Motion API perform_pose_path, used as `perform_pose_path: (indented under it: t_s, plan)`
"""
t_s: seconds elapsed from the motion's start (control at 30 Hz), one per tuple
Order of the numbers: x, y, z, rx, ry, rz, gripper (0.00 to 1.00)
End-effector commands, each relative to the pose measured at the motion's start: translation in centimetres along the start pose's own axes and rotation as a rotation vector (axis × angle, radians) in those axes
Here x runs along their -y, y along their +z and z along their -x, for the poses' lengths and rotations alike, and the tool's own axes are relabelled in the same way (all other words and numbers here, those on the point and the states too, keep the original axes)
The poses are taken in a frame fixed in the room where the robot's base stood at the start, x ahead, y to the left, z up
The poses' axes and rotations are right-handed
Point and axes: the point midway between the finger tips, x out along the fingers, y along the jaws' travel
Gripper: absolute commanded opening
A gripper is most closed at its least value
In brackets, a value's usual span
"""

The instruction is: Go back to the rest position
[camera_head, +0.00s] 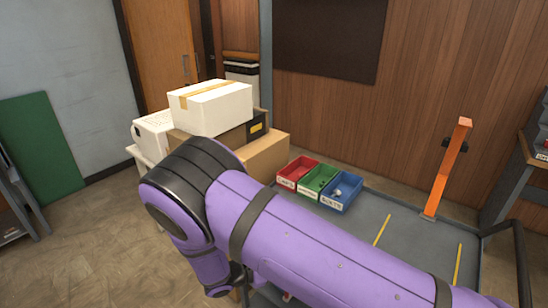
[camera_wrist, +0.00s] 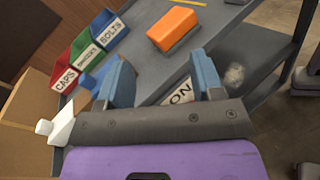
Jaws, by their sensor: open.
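My gripper (camera_wrist: 160,62) shows in the wrist view with two blue fingers spread apart. Nothing is between the fingertips, and the grey table (camera_wrist: 150,58) lies beyond them. A partly hidden label ending in "ON" shows between the fingers, close to the palm. In the head view my purple arm crosses the foreground and reaches to the lower right; the gripper's fingers cannot be made out there. A red bin (camera_head: 297,173), a green bin (camera_head: 318,182) and a blue bin (camera_head: 342,191) stand in a row on the table.
An orange block (camera_wrist: 173,28) sits on the table past the fingers. An orange post (camera_head: 444,172) stands upright at the table's far right. Cardboard boxes (camera_head: 212,106) are stacked behind my arm. A small white object (camera_wrist: 60,122) shows left of the palm.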

Motion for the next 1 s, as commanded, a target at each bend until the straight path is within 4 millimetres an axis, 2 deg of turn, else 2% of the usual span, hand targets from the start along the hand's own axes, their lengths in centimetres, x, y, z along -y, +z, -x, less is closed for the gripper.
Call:
perform_pose_path:
  t_s: [0.03, 0.2, 0.5, 0.77, 1.0]
  plan:
    - [-0.9, 1.6, -0.6, -0.024, -0.055, -0.023, 0.6]
    - [-2.6, 6.1, -2.6, -0.102, -0.22, -0.092, 0.6]
    - [-4.5, 14.3, -6.5, -0.24, -0.488, -0.233, 0.6]
    - [-4.7, 21.4, -9.8, -0.36, -0.694, -0.378, 0.6]
    - [-3.9, 27.9, -12.6, -0.47, -0.86, -0.533, 0.6]
